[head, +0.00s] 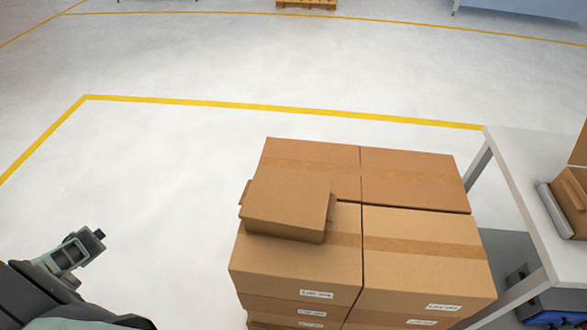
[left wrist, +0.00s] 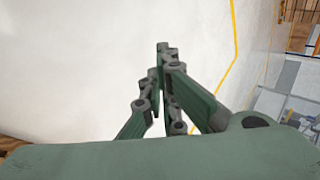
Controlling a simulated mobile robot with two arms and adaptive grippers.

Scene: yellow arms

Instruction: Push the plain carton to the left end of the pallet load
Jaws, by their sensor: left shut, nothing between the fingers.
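The plain carton (head: 288,207) is a small brown box without a visible label. It lies on top of the pallet load (head: 425,246), a stack of larger brown cartons with white labels on their front faces. The plain carton sits at the left side of the load, slightly turned, its left edge about level with the load's left edge. My left gripper (head: 99,234) is to the left of the load, well apart from the carton. In the left wrist view its fingers (left wrist: 163,48) are closed together with nothing between them. My right gripper is not in view.
A white table (head: 530,170) with brown cartons stands right of the load, with a blue bin (head: 550,318) beneath it. Yellow lines (head: 280,107) mark the grey floor. The floor left of and behind the load is clear. A wooden pallet (head: 306,4) lies far back.

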